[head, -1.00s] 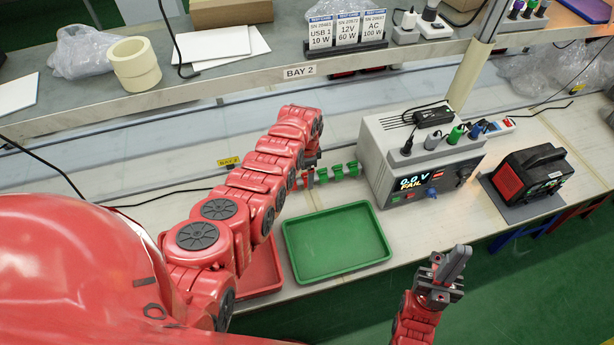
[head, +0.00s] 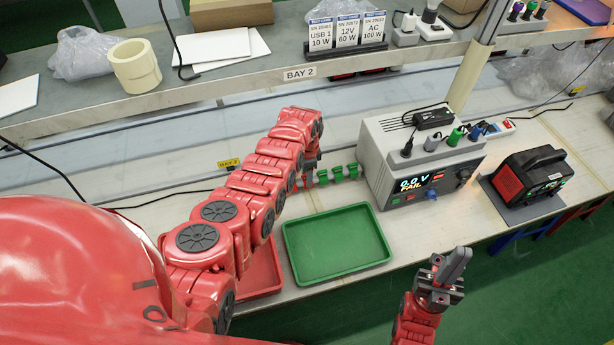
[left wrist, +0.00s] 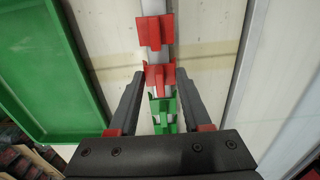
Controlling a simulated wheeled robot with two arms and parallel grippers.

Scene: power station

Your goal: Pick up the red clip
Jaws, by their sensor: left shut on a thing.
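In the left wrist view, a red clip (left wrist: 160,77) sits on a pale rail between the fingertips of my left gripper (left wrist: 160,72). The fingers are shut on this clip. A second red clip (left wrist: 155,32) is farther up the rail, and a green clip (left wrist: 163,108) is nearer the palm, between the fingers. In the head view, my left gripper (head: 310,172) is low at the clip row and its arm partly hides the red clips. Several green clips (head: 338,173) stand to its right. My right gripper (head: 455,268) is away from the clips, in front of the bench; its finger gap is unclear.
An empty green tray (head: 337,272) lies in front of the clips, with a red tray (head: 262,270) partly hidden by my arm. A grey power unit (head: 412,170) stands right of the clips, and a black-red device (head: 530,175) farther right. A shelf (head: 240,80) spans above.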

